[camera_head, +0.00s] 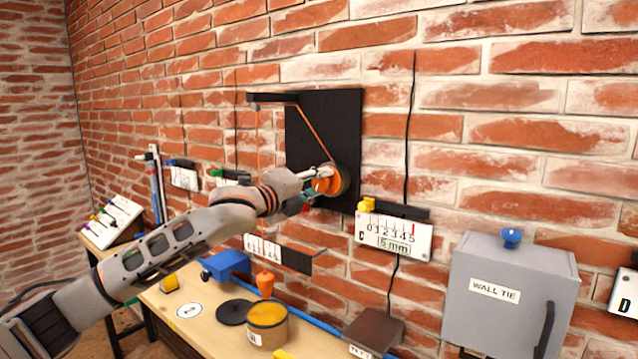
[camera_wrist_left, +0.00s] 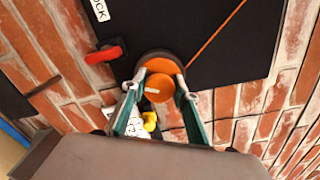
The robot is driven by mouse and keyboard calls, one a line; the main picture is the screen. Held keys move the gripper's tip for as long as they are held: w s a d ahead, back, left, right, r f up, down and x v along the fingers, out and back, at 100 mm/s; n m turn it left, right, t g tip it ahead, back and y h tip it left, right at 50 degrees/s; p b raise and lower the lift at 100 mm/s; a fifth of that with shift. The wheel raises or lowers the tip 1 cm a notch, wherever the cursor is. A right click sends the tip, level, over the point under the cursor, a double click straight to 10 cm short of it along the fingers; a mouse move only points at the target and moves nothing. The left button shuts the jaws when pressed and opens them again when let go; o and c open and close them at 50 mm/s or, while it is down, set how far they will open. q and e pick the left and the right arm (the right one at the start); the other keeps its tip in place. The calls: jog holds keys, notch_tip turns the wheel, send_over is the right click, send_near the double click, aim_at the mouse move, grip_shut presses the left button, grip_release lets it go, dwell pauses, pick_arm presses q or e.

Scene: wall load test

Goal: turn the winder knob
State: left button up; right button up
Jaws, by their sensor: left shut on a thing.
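The orange winder knob (camera_head: 327,181) sits on a black panel (camera_head: 335,120) on the brick wall. My left gripper (camera_head: 318,183) is at the knob. In the left wrist view, the fingers (camera_wrist_left: 158,92) lie on both sides of the orange knob (camera_wrist_left: 158,86) and are shut on it. An orange cord (camera_head: 315,130) runs from the knob up to a black arm (camera_head: 272,98) on the panel, then down to an orange plumb bob (camera_head: 265,283) hanging over the bench. A red lever (camera_wrist_left: 104,54) shows beside the knob. My right gripper is not in view.
A grey box marked WALL TIE (camera_head: 505,295) hangs at the right. A scale plate (camera_head: 395,236) marked C is right of and below the panel. A tin (camera_head: 268,330), a black disc (camera_head: 234,312) and a blue vise-like item (camera_head: 226,264) stand on the wooden bench (camera_head: 190,330).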

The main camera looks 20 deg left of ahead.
pick_arm(q)
jog(key=n, duration=0.5)
jog(key=shift+f+n, duration=0.1)
jog(key=shift+n, duration=0.2)
jog(key=n, duration=0.5)
jog(key=shift+f, duration=0.1)
jog(key=n, duration=1)
jog(key=shift+d+f, duration=0.1)
jog(key=shift+d, duration=0.05)
jog(key=n, duration=0.5)
jog(key=shift+d, duration=0.1)
jog(key=n, duration=0.5)
jog(key=shift+s+d, duration=0.1)
jog(key=n, duration=0.5)
jog(key=shift+n, duration=0.4)
jog(key=shift+r+n, duration=0.2)
jog(key=shift+n, duration=2.1)
